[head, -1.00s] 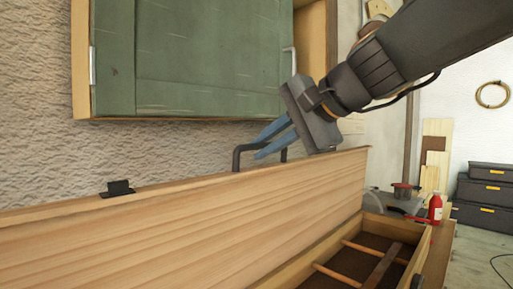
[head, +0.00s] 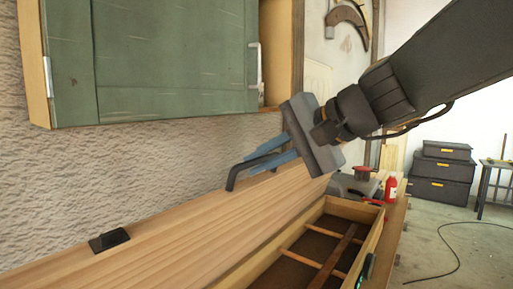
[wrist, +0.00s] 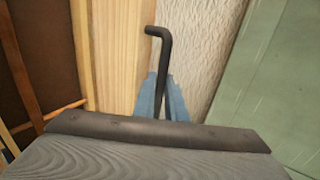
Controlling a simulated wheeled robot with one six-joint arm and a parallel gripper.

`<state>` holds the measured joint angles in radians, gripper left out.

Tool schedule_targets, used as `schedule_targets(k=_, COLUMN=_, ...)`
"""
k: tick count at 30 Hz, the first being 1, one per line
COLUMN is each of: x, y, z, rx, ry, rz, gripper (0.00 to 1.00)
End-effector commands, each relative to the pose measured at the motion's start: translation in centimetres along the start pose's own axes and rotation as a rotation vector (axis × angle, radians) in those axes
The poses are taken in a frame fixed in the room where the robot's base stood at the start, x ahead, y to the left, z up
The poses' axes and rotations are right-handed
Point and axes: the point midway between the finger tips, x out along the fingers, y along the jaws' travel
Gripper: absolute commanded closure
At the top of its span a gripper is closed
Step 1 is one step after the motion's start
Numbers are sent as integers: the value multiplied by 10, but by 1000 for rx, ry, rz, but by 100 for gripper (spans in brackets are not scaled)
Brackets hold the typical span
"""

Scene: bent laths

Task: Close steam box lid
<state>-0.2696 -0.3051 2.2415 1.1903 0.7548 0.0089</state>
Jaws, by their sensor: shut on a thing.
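The steam box lid (head: 190,222) is a long wooden board, hinged open and leaning at a tilt over the box. A black bar handle (head: 233,178) stands at its upper edge; it also shows in the wrist view (wrist: 158,36). My gripper (head: 262,160) is shut on the handle, its blue fingers (wrist: 160,98) on either side of the bar. The steam box (head: 372,240) is open below, with a dark inside crossed by wooden slats. A black latch piece (head: 109,240) sits on the lid's edge at the left. Part of the handle is hidden by the fingers.
A green cabinet (head: 150,60) hangs on the rough wall above the lid. A red bottle (head: 391,188) and a grey tool (head: 352,186) stand beyond the box's far end. Black cases (head: 442,180) are stacked at the right. The floor at right is mostly clear, with a cable.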

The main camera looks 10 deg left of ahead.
Motion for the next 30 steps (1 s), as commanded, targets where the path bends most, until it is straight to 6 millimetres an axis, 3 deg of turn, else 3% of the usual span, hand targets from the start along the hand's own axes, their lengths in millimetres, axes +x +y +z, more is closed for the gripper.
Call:
schedule_targets(k=15, x=-38, y=58, z=0, rx=5, ry=-1, rz=7, gripper=100)
schedule_targets(k=23, x=-45, y=69, z=0, rx=2, ry=-1, rz=3, gripper=100)
schedule_targets(k=30, x=-58, y=99, z=-1, rx=4, ry=2, rz=3, gripper=100)
